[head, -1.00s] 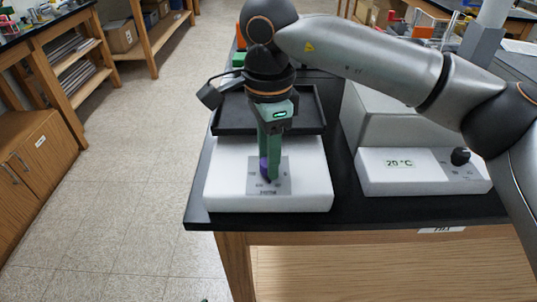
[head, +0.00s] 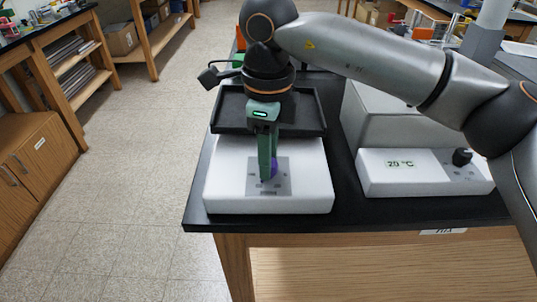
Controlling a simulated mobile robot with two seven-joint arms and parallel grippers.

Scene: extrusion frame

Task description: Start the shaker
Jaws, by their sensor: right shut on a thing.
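The shaker (head: 311,190) is a white box with a black tray (head: 310,118) on top, standing on the black bench. A grey control panel (head: 283,190) with small markings is on its front slope. My right gripper (head: 267,176) points down at this panel, its green fingers shut on a purple knob (head: 274,168). The fingers hide most of the knob and part of the panel. My left gripper is not in view.
A white device (head: 410,170) with a "20 °C" display and a black knob (head: 462,157) stands to the right on the bench (head: 345,215). Open floor lies to the left, with wooden cabinets beyond.

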